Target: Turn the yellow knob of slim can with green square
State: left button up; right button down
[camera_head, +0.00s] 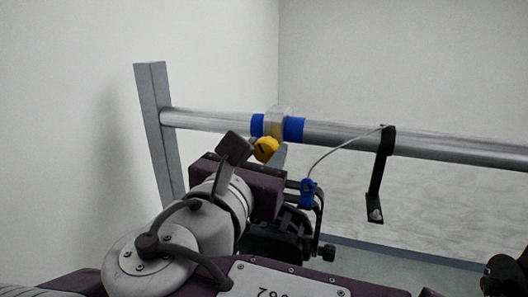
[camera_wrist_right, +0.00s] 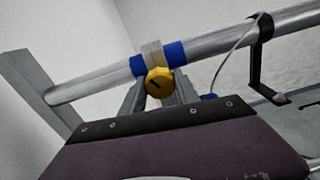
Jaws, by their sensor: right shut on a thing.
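The yellow knob (camera_head: 265,149) sits under a metal clamp (camera_head: 279,120) on the horizontal pipe. In the right wrist view the yellow knob (camera_wrist_right: 158,82) has a dark slot-like mark, tilted, on its face. My right gripper (camera_wrist_right: 159,90) is shut on the knob, with one grey finger on each side of it. In the head view my right gripper (camera_head: 268,156) is mostly hidden behind its own wrist. My left gripper is not in view.
The metal pipe (camera_head: 345,132) runs across from a grey upright post (camera_head: 155,120). Blue bands (camera_head: 294,128) flank the clamp. A thin cable runs from a blue connector (camera_head: 308,190) to a black bracket (camera_head: 382,175). A black object (camera_head: 506,275) is partly visible at lower right.

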jog(key=shift+f+m+b, duration=0.2)
jog(key=shift+m+b, duration=0.2)
jog(key=shift+m, duration=0.8)
jog(key=shift+r, duration=0.2)
jog(key=c, duration=0.9)
grip_release()
jog(key=shift+s+a, duration=0.15)
jog(key=shift+s, duration=0.1)
jog(key=b+v, duration=0.1)
jog(key=v, duration=0.7)
jog(key=shift+s+b, duration=0.25)
jog(key=shift+b, duration=0.1)
